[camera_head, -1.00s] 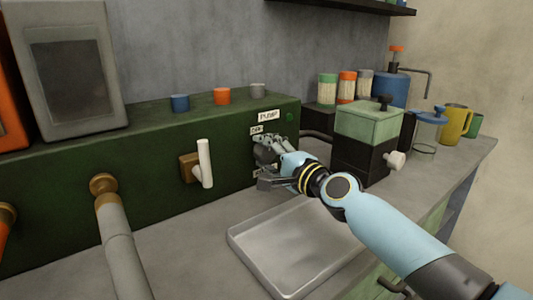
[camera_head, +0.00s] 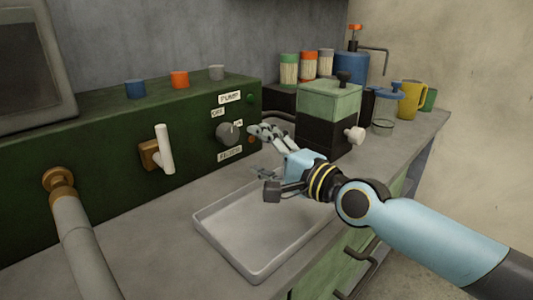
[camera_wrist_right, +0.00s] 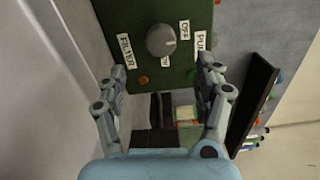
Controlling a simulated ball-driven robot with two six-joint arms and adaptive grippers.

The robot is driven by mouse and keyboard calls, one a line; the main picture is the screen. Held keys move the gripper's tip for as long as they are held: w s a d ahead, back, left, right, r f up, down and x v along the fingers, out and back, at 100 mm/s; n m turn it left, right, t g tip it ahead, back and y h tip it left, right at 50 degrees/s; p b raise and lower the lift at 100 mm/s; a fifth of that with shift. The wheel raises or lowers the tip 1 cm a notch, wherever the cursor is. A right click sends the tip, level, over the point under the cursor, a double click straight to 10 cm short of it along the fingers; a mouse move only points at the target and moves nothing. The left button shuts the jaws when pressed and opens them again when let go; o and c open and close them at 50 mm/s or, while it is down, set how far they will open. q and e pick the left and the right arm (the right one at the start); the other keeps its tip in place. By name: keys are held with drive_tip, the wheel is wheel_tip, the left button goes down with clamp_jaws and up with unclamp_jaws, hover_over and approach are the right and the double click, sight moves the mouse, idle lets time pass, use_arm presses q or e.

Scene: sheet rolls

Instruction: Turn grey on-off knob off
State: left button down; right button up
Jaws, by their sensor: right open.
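The grey on-off knob (camera_head: 229,133) sits on the dark green front panel (camera_head: 195,131), between small OFF and ON labels, with a PUMP label above and another label below. Its light mark appears to point toward the ON side. The knob also shows in the right wrist view (camera_wrist_right: 160,40), beyond the fingers. My right gripper (camera_head: 259,153) is open and empty, to the right of the knob and apart from it. In the right wrist view its two fingers (camera_wrist_right: 161,67) are spread wide, with the knob ahead between their lines. My left gripper is out of view.
A metal tray (camera_head: 262,235) lies on the counter below my right gripper. A green and black box (camera_head: 327,118) with a white side knob stands just behind it. A white lever (camera_head: 164,149) and a grey pipe (camera_head: 78,240) stick out from the panel at left.

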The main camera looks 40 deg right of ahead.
drive_tip(key=shift+s, duration=0.8)
